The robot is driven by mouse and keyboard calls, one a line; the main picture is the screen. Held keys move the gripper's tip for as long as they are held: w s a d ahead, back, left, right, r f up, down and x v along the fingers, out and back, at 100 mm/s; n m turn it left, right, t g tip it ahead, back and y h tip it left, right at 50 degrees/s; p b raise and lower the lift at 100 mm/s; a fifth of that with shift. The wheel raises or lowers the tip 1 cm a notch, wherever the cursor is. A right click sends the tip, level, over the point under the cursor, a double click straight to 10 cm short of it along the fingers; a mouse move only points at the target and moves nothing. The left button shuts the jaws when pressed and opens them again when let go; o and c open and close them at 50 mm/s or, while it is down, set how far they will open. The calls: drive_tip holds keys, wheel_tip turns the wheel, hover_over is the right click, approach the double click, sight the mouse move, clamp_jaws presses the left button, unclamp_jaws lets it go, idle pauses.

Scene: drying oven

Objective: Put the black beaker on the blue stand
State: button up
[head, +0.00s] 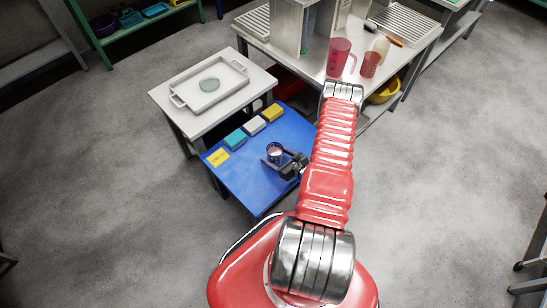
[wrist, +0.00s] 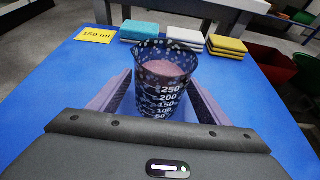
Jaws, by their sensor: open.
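The black beaker (head: 275,151) stands upright on the blue stand (head: 250,184). In the wrist view the beaker (wrist: 166,72) is dark and see-through with white volume marks, and holds something pinkish. The blue stand's top (wrist: 50,100) fills most of that view. My gripper (head: 279,160) is open, low over the stand. In the wrist view its fingers (wrist: 162,86) lie on either side of the beaker, with a gap visible on the left; contact on the right cannot be told. The beaker's base is partly hidden by the gripper body.
A yellow "150 ml" card (head: 218,157) and teal (head: 236,138), white (head: 254,125) and yellow (head: 272,113) sponges lie along the stand's edge. A white tray (head: 180,98) with a round grey piece sits on the adjoining table. Red jugs (head: 339,57) stand on the far bench.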

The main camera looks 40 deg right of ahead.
drive_tip(key=shift+s+r, duration=0.1)
drive_tip(key=v, duration=1.1)
drive_tip(key=shift+s+r, duration=0.25)
drive_tip(key=shift+s, duration=0.1)
idle(0.4)
